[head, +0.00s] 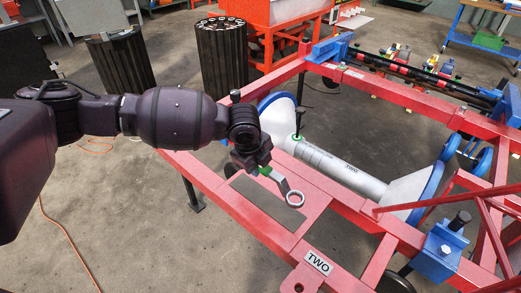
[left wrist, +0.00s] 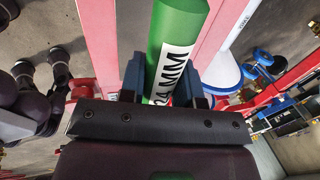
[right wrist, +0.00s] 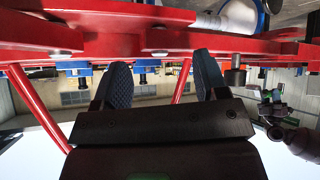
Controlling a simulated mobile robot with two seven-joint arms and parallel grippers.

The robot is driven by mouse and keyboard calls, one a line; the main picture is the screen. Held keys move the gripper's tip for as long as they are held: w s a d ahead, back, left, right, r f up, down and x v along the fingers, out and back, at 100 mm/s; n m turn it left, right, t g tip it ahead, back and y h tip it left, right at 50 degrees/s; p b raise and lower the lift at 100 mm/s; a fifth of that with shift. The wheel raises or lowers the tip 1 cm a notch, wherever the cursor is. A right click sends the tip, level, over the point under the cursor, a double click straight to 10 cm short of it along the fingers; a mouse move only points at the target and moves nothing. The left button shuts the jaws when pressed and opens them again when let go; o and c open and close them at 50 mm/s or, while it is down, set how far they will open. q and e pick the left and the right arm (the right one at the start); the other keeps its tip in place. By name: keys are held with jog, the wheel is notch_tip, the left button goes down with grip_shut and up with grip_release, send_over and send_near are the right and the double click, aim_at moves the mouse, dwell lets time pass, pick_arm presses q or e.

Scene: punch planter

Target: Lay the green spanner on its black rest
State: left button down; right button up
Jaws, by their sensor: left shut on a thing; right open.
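The green spanner shows in the head view with its silver ring end (head: 294,198) pointing to the lower right. My left gripper (head: 262,170) is shut on its green handle. In the left wrist view the green handle (left wrist: 178,35), with a white "24 MM" label, stands between the fingers (left wrist: 168,90). A flat dark grey rectangle (head: 258,203) in the red frame lies under the spanner and looks like the black rest. The spanner seems to be above it; I cannot tell the gap. My right gripper (right wrist: 162,85) is open and empty, seen only in the right wrist view.
The red frame (head: 225,195) carries a "TWO" plate (head: 318,262) at its near end. A grey cylinder (head: 340,172) with blue-edged end discs lies inside the frame. A blue block (head: 440,250) stands at right. Black ribbed bins (head: 222,60) stand behind on the floor.

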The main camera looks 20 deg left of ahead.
pick_arm(q)
notch_tip(320, 180, down, 7)
jog(key=shift+b, duration=0.75)
jog(key=shift+f, duration=0.75)
pick_arm(e)
jog(key=shift+w+a+r+n+t, duration=0.1)
jog(key=shift+w+a+n+t, duration=0.1)
jog(key=shift+w, duration=0.15)
jog(key=shift+w+a+r+n+t, duration=0.1)
jog(key=shift+w+n, duration=0.1)
jog(key=shift+w, duration=0.15)
pick_arm(q)
jog(key=c, duration=0.9)
grip_release()
jog(key=shift+o, duration=0.4)
pick_arm(e)
jog(key=shift+f, duration=0.2)
jog(key=shift+s+f, duration=0.15)
